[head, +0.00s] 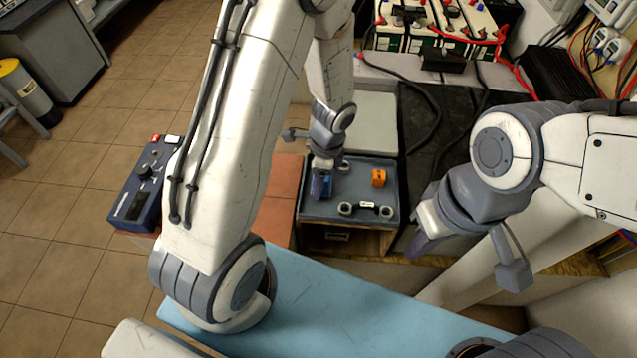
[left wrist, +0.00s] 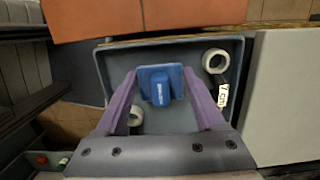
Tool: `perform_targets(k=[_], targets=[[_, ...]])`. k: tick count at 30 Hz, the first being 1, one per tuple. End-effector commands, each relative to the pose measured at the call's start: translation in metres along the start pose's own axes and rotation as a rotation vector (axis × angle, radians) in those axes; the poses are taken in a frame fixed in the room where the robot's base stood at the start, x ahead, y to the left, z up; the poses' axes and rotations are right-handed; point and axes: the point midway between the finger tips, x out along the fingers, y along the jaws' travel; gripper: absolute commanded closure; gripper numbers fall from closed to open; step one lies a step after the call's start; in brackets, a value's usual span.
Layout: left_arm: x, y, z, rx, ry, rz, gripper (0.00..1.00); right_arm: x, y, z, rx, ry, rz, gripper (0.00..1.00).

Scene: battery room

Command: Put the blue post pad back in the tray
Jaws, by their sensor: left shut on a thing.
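The blue post pad (left wrist: 160,85) is between the purple fingers of my left gripper (left wrist: 160,76), which is shut on it. In the head view the left gripper (head: 322,180) and the blue pad (head: 321,187) are over the left part of the grey tray (head: 310,213). The tray also fills the middle of the left wrist view (left wrist: 110,65). I cannot tell whether the pad touches the tray floor. My right gripper (head: 426,238) hangs right of the tray, apart from it; its finger opening is not clear.
In the tray are an orange piece (head: 379,178) and a black link with pale rings (head: 366,209). A blue meter box (head: 140,195) is to the left. Batteries (head: 430,30) with red and black cables stand behind. A light blue surface (head: 340,310) lies in front.

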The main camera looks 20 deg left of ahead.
Motion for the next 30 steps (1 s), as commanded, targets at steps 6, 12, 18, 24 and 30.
perform_targets(k=[6,12,18,24,30], targets=[[0.014,0.000,-0.002,0.000,0.001,-0.001,0.90,0.005,0.000,0.000,0.000,0.000,0.000,1.00],[0.016,0.000,-0.003,0.000,0.000,0.000,0.90,0.007,0.001,0.000,0.000,0.000,0.000,1.00],[0.017,0.000,-0.003,-0.001,0.001,-0.001,0.00,0.007,0.001,0.000,0.000,0.000,0.000,1.00],[0.016,0.000,-0.003,-0.001,0.001,-0.001,0.00,0.006,0.001,0.000,0.000,0.000,0.000,1.00],[-0.006,-0.001,-0.002,-0.002,0.002,-0.005,0.00,-0.004,0.000,0.000,0.000,0.000,0.000,1.00]])
